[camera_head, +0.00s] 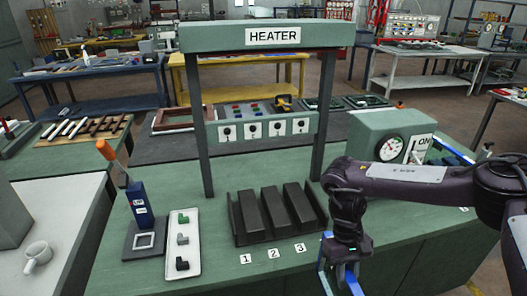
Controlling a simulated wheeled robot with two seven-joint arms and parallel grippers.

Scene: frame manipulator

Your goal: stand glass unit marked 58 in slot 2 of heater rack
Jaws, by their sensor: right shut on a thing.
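The heater rack (239,216) is a dark tray with upright dividers, standing on the green bench under the HEATER frame. Labels 1, 2 (273,253) and 3 sit along its front edge, and its slots look empty. My right gripper (340,270) is low in front of and to the right of the rack, pointing down. It is shut on a blue-edged thing (355,283), which is cut off by the bottom of the picture. No number can be read on it, so I cannot tell if it is the unit marked 58. My left gripper is not in view.
The frame's posts (327,105) and beam (268,35) stand over the rack's back. A gauge box (381,136) is behind my right arm. A white tray (184,262) with small parts and a blue block (139,203) stand left. Some bench is clear before the rack.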

